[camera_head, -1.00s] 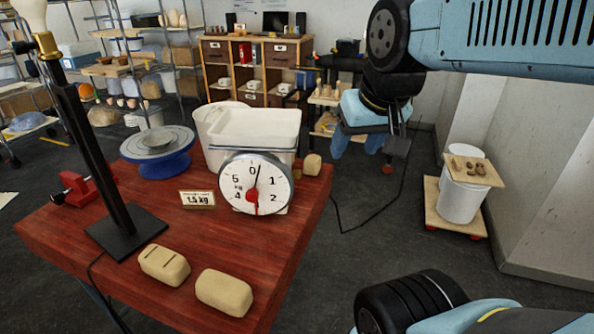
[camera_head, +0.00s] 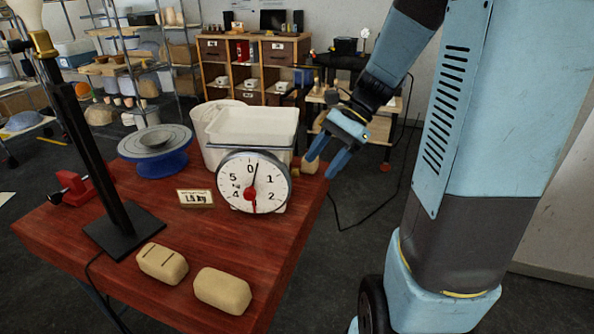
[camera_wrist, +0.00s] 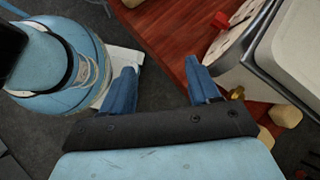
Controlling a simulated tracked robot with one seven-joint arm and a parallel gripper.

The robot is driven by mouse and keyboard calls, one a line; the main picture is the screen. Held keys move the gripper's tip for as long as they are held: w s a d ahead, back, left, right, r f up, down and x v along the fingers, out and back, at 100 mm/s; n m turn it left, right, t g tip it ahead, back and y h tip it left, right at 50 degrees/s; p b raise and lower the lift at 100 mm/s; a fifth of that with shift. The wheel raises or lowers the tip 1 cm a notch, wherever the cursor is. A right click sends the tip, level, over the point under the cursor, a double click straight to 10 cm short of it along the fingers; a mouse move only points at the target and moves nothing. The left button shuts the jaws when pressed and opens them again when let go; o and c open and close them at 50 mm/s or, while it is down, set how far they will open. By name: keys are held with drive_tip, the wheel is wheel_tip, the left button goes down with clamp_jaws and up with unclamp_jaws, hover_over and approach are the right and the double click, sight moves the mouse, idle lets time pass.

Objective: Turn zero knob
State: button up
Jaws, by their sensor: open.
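The dial scale (camera_head: 254,182) stands on the red-brown table with a white tray (camera_head: 255,123) on top. Its dark needle points just right of 0, and a red part (camera_head: 252,201) shows on the lower dial. In the wrist view, a small brass-coloured piece (camera_wrist: 237,93) sits at the scale's metal side; it may be the zero knob, but I cannot be sure. My gripper (camera_head: 328,160) is open and empty, right of the scale and apart from it. In the wrist view, my gripper's (camera_wrist: 160,68) right finger is near the scale's side and the brass piece.
A black lamp stand (camera_head: 99,170), a blue turntable (camera_head: 157,164) and a 1.5 kg card (camera_head: 195,198) are left of the scale. Two clay blocks (camera_head: 223,290) lie in front. A small block (camera_wrist: 285,116) lies behind the scale. The floor right of the table is mostly open.

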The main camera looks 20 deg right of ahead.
drive_tip(key=w+d+f+m+t+y, duration=0.1)
drive_tip(key=w+d+f+m+y, duration=0.5)
drive_tip(key=w+m, duration=0.25)
drive_tip(key=m+t+y, duration=0.3)
drive_tip(key=m+t, duration=0.3)
drive_tip(key=m, duration=0.3)
approach(294, 173)
drive_tip(key=x, duration=0.5)
drive_tip(key=w+f+x, duration=0.1)
drive_tip(key=x, duration=0.2)
drive_tip(key=shift+w+d, duration=0.1)
drive_tip(key=shift+d, duration=0.15)
drive_tip(key=shift+c, duration=0.3)
drive_tip(key=c, duration=0.9)
drive_tip(key=shift+d, duration=0.3)
drive_tip(key=shift+c, duration=0.4)
drive_tip(key=shift+a, duration=0.2)
